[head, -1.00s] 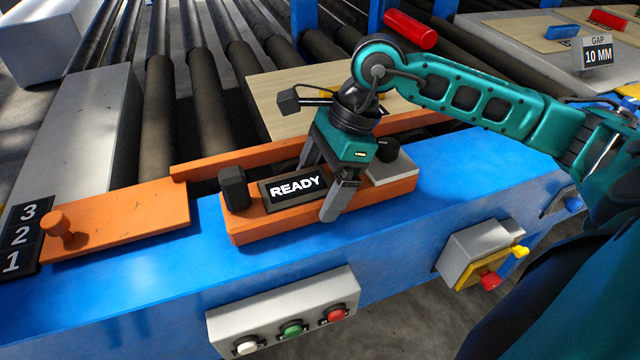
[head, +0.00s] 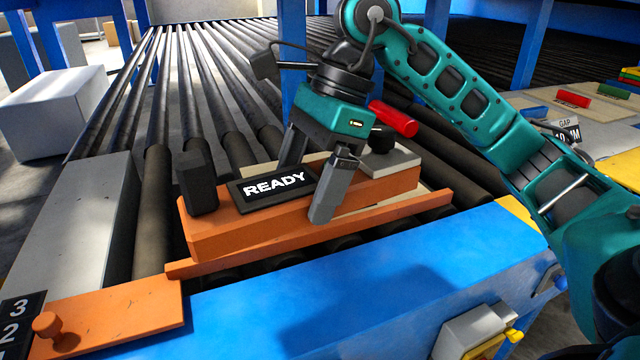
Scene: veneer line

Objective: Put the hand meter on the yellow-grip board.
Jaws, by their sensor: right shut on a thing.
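The hand meter (head: 225,232) is an orange block with a black READY display, a black post at its left end and a dark knob on a pale plate at its right. My right gripper (head: 322,195) is shut on its middle, one finger on the near side. The meter is raised in front of the rollers, nearly level. A pale wooden board (head: 428,189) lies behind it, mostly hidden by the meter and gripper; no yellow grip on it shows now. My left gripper is not in view.
An orange rail (head: 310,235) runs along the blue front ledge (head: 380,285). An orange plate with a peg (head: 130,305) is at the left. A red cylinder (head: 393,118) is behind my gripper.

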